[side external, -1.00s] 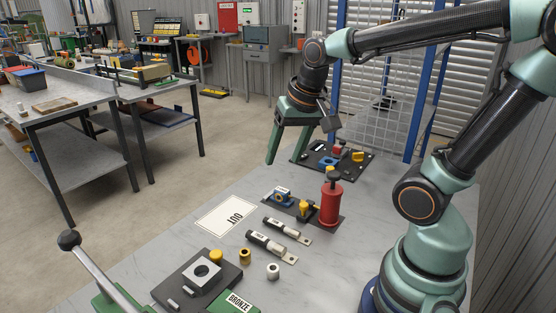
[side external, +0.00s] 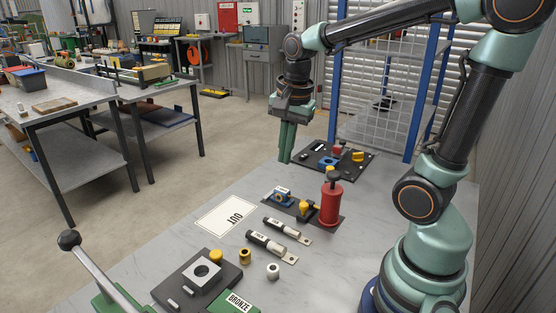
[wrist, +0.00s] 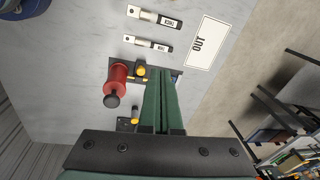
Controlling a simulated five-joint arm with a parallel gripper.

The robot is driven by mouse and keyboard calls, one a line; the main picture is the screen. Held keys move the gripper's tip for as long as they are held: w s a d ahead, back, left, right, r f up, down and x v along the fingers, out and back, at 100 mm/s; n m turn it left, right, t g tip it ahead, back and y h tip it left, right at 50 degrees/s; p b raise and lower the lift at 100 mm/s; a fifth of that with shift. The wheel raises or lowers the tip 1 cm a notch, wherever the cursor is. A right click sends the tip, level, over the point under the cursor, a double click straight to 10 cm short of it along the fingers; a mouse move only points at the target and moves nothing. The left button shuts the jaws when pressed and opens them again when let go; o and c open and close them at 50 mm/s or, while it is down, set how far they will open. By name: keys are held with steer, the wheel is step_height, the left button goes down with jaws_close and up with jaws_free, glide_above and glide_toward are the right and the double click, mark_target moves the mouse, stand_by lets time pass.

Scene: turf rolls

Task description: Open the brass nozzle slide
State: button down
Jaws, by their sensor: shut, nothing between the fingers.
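My gripper (side external: 287,158) is shut and empty, pointing down above the far end of the table. It also shows in the wrist view (wrist: 161,74), fingers together. The near black plate (side external: 318,221) carries a blue block (side external: 281,195), a brass-yellow knobbed piece (side external: 304,207) and a red cylinder (side external: 331,203) with a black top. A far black plate (side external: 312,148) carries another blue piece (side external: 328,162) and yellow parts (side external: 358,156). I cannot tell which brass-coloured part is the nozzle slide. In the wrist view my fingers hide part of the near plate.
A white OUT card (side external: 226,215) lies left of two labelled cylinders (side external: 282,230). Small brass and silver rings (side external: 273,271), a dark block fixture (side external: 235,272) and a green BRONZE box (side external: 240,302) sit at the front. A blue-framed mesh rack (side external: 375,130) stands behind the table.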

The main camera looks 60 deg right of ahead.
steer(key=w+d+f+m+g, duration=0.1)
steer(key=d+f+m+g, duration=0.3)
steer(key=m, duration=0.7)
steer(key=m+g+y, duration=0.1)
steer(key=m+y, duration=0.1)
steer(key=m, duration=1)
glide_toward(306, 206)
steer(key=x, duration=0.4)
steer(key=s+x, duration=0.1)
steer(key=x, duration=0.3)
steer(key=shift+s+a+f, duration=0.1)
steer(key=shift+s+a, duration=0.1)
steer(key=shift+s, duration=0.05)
steer(key=shift+w+d, duration=0.15)
steer(key=shift+w, duration=0.6)
